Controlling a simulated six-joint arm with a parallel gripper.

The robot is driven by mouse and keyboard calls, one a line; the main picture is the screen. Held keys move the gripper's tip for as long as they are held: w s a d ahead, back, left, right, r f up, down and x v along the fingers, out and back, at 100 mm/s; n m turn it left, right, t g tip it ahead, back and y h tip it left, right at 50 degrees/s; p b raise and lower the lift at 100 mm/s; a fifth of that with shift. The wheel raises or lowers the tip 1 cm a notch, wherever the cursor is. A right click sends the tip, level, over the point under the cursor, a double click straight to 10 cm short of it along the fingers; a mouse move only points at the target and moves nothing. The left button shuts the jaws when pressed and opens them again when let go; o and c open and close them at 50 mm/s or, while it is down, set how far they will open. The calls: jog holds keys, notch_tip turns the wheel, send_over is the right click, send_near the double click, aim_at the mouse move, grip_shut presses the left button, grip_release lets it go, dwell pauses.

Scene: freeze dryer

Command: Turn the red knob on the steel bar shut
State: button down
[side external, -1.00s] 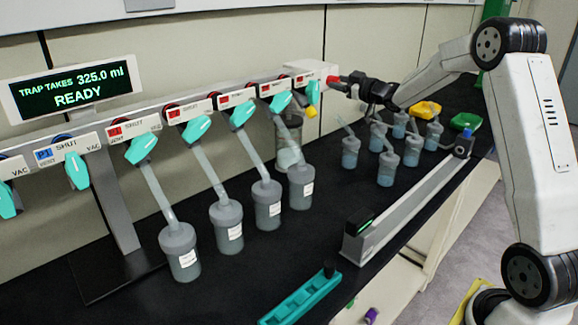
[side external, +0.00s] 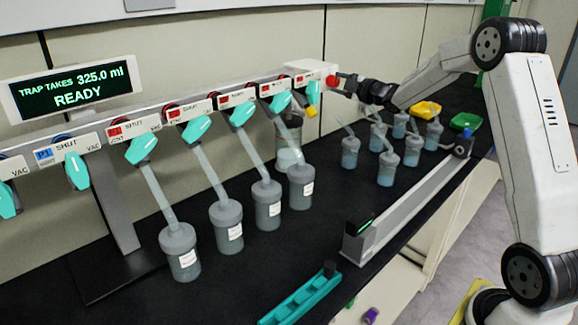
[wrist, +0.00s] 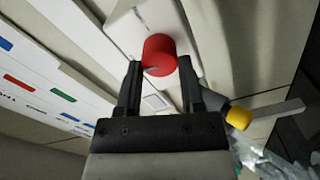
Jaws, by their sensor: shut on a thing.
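The red knob (side external: 332,81) sits at the right end of the steel bar (side external: 150,115), beside a white end block. In the wrist view the red knob (wrist: 160,53) is a short round cylinder. My gripper (side external: 343,85) reaches it from the right. In the wrist view my gripper (wrist: 159,65) has one dark finger on each side of the knob, with the fingertips at its near part. The jaws are shut on the knob. No mark showing the knob's turn angle is visible.
Teal valve handles (side external: 195,130) line the bar, with several grey-lidded flasks (side external: 227,225) hanging below. A yellow-tipped fitting (wrist: 238,118) is close to the right finger. A beaker (side external: 288,150) stands under the bar's right end. Several small flasks (side external: 387,165) stand below my arm.

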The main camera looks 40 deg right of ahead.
jog(key=shift+n, duration=1)
jog(key=shift+c, duration=1.1)
grip_release()
jog(key=shift+s, duration=0.2)
jog(key=s, duration=0.7)
jog(key=shift+s, duration=0.25)
